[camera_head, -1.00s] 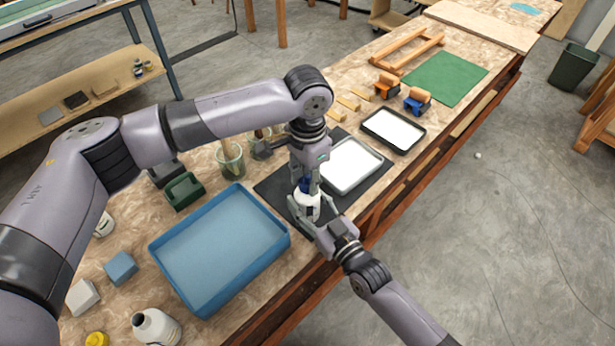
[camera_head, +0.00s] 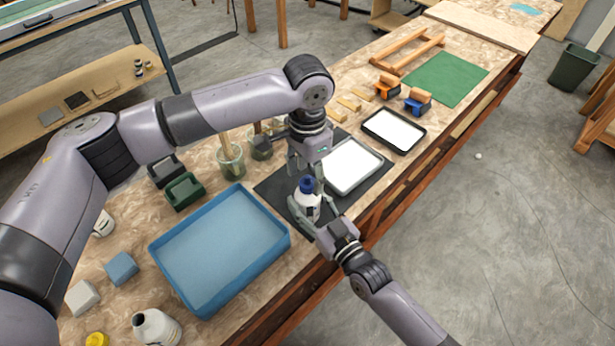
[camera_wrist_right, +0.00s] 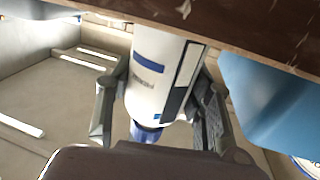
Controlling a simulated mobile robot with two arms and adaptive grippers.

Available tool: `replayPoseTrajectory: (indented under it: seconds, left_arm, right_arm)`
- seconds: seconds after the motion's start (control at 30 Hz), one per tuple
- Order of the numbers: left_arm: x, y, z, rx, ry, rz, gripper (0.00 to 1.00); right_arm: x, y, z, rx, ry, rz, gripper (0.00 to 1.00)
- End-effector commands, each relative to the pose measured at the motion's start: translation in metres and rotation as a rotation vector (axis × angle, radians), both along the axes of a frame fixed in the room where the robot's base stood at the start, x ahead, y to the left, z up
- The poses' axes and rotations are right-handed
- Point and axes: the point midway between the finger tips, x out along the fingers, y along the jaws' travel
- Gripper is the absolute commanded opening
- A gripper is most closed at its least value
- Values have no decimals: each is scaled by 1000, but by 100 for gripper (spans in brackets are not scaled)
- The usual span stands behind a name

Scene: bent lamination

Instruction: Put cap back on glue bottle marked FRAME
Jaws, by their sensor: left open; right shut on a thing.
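The white glue bottle (camera_head: 309,207) stands upright on the dark mat near the table's front edge. A blue cap (camera_head: 306,184) sits on its top; I cannot tell how tightly. My right gripper (camera_head: 307,216) is shut on the bottle's body from the front. In the right wrist view the bottle (camera_wrist_right: 160,75) appears upside down between the fingers, with the blue cap (camera_wrist_right: 146,133) at its lower end. Its label print is too small to read surely. My left gripper (camera_head: 303,168) is open just above the cap and partly hides the space behind it.
A blue tray (camera_head: 160,245) lies left of the bottle, and a grey-rimmed white tray (camera_head: 376,175) lies right behind it. A jar with sticks (camera_head: 231,163) stands behind. Another white bottle (camera_head: 165,330) and a yellow object (camera_head: 97,339) are at the near left.

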Motion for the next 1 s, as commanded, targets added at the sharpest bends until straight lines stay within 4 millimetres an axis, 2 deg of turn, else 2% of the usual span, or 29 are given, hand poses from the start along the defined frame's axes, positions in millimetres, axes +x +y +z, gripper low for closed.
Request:
replayPoseTrajectory:
  seconds: [0.2,0.4,0.6,0.87,0.9,1.0]
  left_arm:
    - [1,0,49,-1,-5,-1,52]
    - [1,0,84,-1,-3,0,52]
    - [0,0,100,-1,-2,-1,52]
    - [0,0,101,0,-1,-1,52]
    - [0,0,101,0,-1,-1,52]
    - [0,0,101,0,-1,-1,52]
  right_arm:
    - [0,0,0,-1,1,0,0]
    - [0,0,0,-1,1,0,0]
    - [0,0,0,-1,1,0,0]
    - [0,0,0,-1,1,0,0]
    - [0,0,0,-1,1,0,48]
    - [0,0,0,-1,1,0,55]
